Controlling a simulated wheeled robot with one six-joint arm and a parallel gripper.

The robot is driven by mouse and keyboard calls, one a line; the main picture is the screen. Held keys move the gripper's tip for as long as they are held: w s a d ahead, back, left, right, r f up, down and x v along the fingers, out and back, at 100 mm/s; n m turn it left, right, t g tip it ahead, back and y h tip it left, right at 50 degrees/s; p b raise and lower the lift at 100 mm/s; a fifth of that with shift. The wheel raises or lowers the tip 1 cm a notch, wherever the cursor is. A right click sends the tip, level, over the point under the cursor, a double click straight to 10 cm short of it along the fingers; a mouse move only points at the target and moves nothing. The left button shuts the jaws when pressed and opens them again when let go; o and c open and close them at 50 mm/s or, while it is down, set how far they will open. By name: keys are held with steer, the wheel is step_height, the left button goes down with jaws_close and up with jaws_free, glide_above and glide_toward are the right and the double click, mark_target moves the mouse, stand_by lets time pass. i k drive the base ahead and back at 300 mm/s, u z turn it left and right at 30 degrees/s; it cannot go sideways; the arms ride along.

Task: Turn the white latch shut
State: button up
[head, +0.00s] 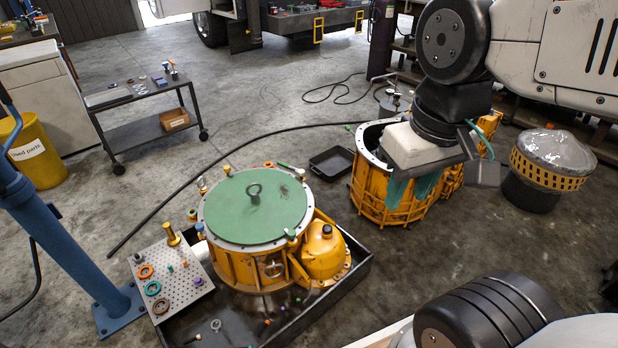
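A round yellow-orange housing (242,268) with a green lid (255,205) stands in a black tray (345,268) at the centre. Small fittings sit around its rim, among them a pale one (291,234) at the front right. I cannot tell for sure which, if any, is the white latch. My gripper (412,188) hangs over an open orange casing (372,190) to the right, well apart from the green-lidded housing. Teal parts show below its pale body, but its fingertips are not clear against the casing. I cannot see whether it holds anything.
A perforated board (185,292) with coloured rings lies at the tray's left. A blue post (70,240) stands at far left. A small black tray (331,162) and a hose (165,200) lie on the floor. A plastic-wrapped drum (550,165) stands at right.

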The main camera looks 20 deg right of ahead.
mark_target(301, 172)
steer(key=k, duration=1)
steer(key=z, duration=0.65)
steer(key=i, duration=0.7)
steer(key=z, duration=0.5)
steer(key=i, duration=0.8)
steer(key=u, duration=0.65)
steer(key=i, duration=0.85)
steer(key=u, duration=0.75)
